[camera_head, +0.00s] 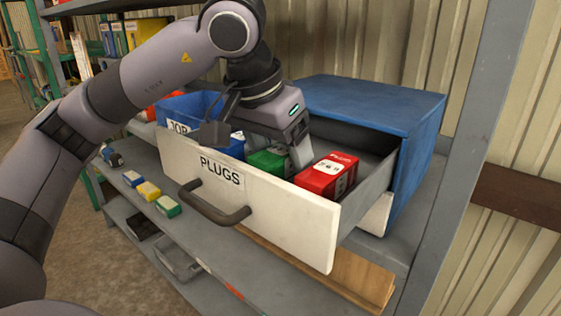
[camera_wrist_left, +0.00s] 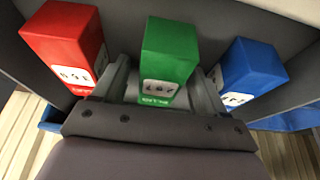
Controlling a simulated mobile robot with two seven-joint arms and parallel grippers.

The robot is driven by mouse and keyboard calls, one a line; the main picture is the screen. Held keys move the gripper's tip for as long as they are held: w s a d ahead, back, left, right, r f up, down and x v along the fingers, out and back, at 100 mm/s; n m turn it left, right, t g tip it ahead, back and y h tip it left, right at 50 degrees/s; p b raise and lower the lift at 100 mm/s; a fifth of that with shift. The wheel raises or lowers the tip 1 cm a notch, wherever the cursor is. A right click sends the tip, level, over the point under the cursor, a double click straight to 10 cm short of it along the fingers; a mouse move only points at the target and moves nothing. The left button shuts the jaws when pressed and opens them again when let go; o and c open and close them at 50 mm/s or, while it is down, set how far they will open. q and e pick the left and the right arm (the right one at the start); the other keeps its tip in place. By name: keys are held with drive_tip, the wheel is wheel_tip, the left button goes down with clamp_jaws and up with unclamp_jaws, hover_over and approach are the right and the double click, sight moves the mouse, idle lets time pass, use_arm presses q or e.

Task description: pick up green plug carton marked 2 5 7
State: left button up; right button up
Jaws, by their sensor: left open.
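The green plug carton (camera_head: 268,163) stands in the open drawer marked PLUGS (camera_head: 325,222), between a red carton and a blue carton. In the left wrist view the green carton (camera_wrist_left: 169,52) shows a white label with digits upside down, hard to read. My left gripper (camera_head: 285,142) reaches down into the drawer over the green carton and hides part of it. In the left wrist view its open fingers (camera_wrist_left: 163,82) lie on either side of the green carton, with narrow gaps. My right gripper is not in view.
The red carton (camera_head: 327,175) stands right of the green one in the head view; the blue carton (camera_wrist_left: 250,70) is on its other side. A blue bin marked JOB (camera_head: 192,106) stands behind the drawer front. Small coloured blocks (camera_head: 149,191) lie on the shelf left.

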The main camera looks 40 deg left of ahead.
use_arm(q)
drive_tip(key=c, duration=1.1)
drive_tip(key=shift+o, duration=0.2)
drive_tip(key=shift+r, duration=0.1)
